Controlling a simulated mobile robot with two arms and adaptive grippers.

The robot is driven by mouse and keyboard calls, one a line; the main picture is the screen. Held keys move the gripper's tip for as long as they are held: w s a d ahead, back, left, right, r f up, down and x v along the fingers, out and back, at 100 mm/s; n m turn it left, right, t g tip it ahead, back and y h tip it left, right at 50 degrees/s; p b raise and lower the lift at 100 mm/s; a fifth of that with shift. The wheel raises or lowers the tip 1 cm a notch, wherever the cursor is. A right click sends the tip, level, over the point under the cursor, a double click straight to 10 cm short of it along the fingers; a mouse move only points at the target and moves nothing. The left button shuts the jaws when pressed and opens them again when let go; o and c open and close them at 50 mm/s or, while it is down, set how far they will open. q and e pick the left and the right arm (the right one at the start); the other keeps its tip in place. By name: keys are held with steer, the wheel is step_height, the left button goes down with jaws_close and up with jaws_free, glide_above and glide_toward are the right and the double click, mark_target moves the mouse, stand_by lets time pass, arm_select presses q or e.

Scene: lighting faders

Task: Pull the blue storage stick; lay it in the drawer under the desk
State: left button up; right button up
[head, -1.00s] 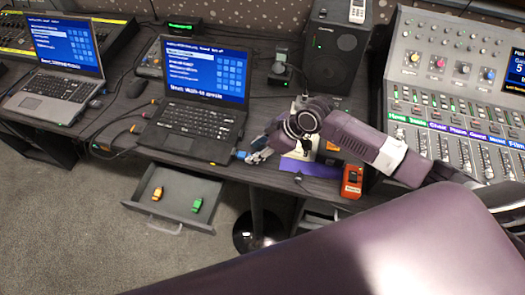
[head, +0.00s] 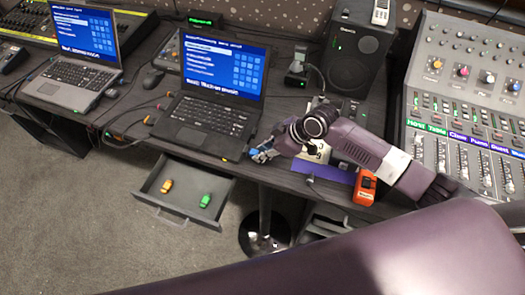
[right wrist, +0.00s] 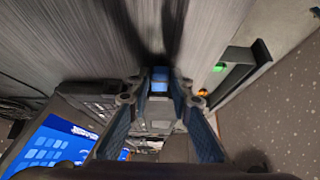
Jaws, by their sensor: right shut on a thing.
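My right gripper (head: 258,154) is beside the right edge of the open black laptop (head: 212,112), above the desk (head: 283,179). In the right wrist view the gripper (right wrist: 160,80) is shut on the blue storage stick (right wrist: 160,84). I cannot tell whether the stick's end is still in the laptop's side. The drawer (head: 148,201) under the desk is pulled open, to the lower left of the gripper. An orange-yellow stick (head: 166,186) and a green stick (head: 205,201) lie in it, with bare floor around them. My left gripper is not in view.
A second laptop (head: 75,82) with cables stands at the left. A black speaker (head: 351,58) is behind. An orange-red device (head: 365,187) sits near the desk's front edge, and a mixing console (head: 468,130) is at the right.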

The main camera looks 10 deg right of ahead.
jaws_close()
steer(key=shift+s+d+p, duration=0.4)
steer(key=shift+s+d, duration=0.25)
steer(key=shift+d, duration=0.35)
steer(key=shift+s+d+p, duration=0.35)
steer(key=shift+s+d, duration=0.3)
steer(key=shift+d, duration=0.3)
